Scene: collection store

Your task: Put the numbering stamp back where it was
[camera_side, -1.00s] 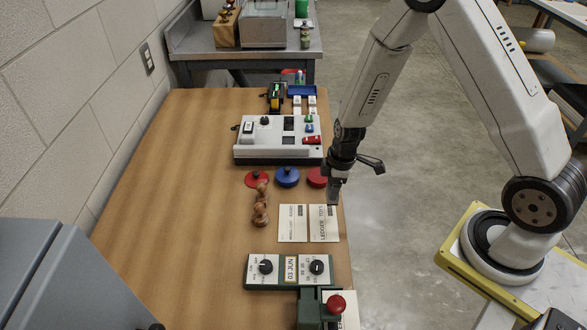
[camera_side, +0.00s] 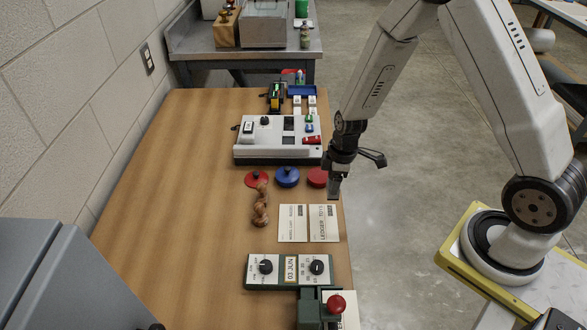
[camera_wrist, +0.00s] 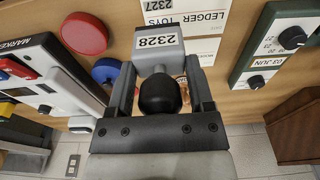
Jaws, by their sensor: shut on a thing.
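The numbering stamp (camera_wrist: 158,52) is a grey block with a black knob and a label reading 2328. It shows between my fingers in the wrist view, and its grey body (camera_side: 334,189) hangs under my gripper in the side view. My gripper (camera_side: 338,172) is shut on the stamp by its upper part. It is near the table's right edge, above and just behind the ledger card (camera_side: 324,224), which reads LEDGER TOYS 2327 in the wrist view (camera_wrist: 165,12). The stamp's underside is hidden.
A red pad (camera_side: 318,177), a blue pad (camera_side: 288,177) and another red pad (camera_side: 256,179) line up behind the cards. A white machine (camera_side: 270,140) stands beyond them. A date calendar (camera_side: 289,270) and green press (camera_side: 311,308) stand in front. The table's left side is clear.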

